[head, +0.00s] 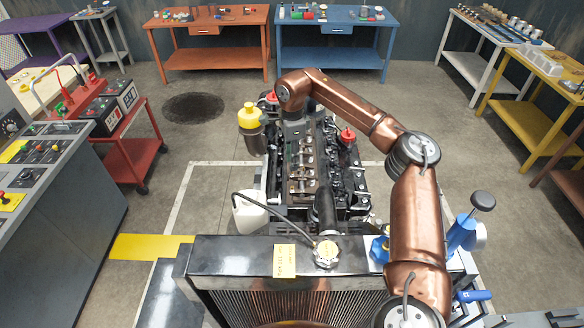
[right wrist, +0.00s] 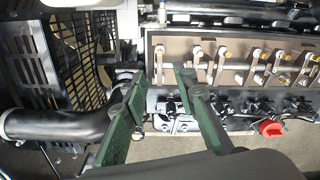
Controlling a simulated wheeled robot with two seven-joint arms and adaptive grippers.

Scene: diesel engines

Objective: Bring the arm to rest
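My right arm (head: 416,215) comes in from the lower right of the head view. It bends at an elbow and reaches left over the far end of the diesel engine (head: 303,168). Its wrist (head: 293,90) is above that end, and the gripper below it is hard to make out there. In the right wrist view my right gripper (right wrist: 160,72) shows two green fingers spread apart with nothing held between them. Beyond the fingers are the engine's valve gear (right wrist: 235,62) and a black hose (right wrist: 60,123). My left gripper is not in view.
A radiator (head: 232,256) with a metal cap (head: 326,252) stands at the near end of the engine. A yellow-topped container (head: 249,117) is left of the engine, and a blue tool (head: 463,232) right of my arm. A red cart (head: 130,155) and benches stand around open floor.

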